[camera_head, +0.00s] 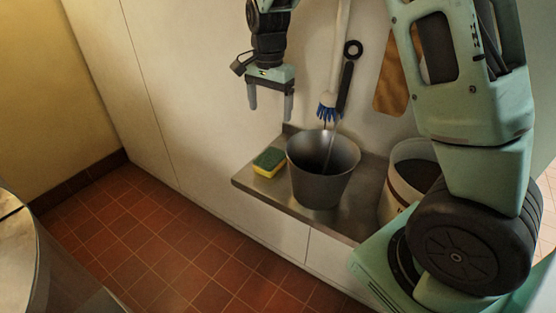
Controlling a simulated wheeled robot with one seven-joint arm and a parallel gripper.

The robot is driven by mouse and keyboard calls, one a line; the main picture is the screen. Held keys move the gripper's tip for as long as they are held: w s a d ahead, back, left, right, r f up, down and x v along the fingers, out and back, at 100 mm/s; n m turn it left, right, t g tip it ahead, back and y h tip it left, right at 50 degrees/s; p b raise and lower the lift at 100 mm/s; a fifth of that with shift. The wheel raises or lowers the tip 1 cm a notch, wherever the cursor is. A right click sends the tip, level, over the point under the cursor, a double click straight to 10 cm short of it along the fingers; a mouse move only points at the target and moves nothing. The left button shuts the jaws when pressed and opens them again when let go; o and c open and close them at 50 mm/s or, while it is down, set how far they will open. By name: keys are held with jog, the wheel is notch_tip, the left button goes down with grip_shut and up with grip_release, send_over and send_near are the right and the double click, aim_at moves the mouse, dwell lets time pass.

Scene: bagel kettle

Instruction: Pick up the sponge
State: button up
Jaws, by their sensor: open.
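The sponge (269,162) is a small block with a dark green top and yellow sides. It lies on the left end of a grey metal shelf (246,182), left of a metal bucket. My gripper (271,113) hangs above the sponge, pointing down. Its two grey fingers are apart with nothing between them. There is a clear gap between the fingertips and the sponge.
The grey bucket (321,187) stands close right of the sponge. A white container (399,189) stands farther right. A metal drum (18,255) is at lower left. The tiled floor (190,245) between is clear.

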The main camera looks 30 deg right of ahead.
aim_at(270, 157)
notch_tip(270, 157, down, 15)
jog(key=shift+s+a+f+p, duration=0.15)
jog(key=shift+p, duration=0.75)
jog(key=c, duration=1.2)
jog(key=shift+o, duration=0.2)
notch_tip(270, 157, up, 10)
jog(key=b, duration=0.1)
jog(key=o, duration=0.4)
jog(key=shift+c, duration=1.3)
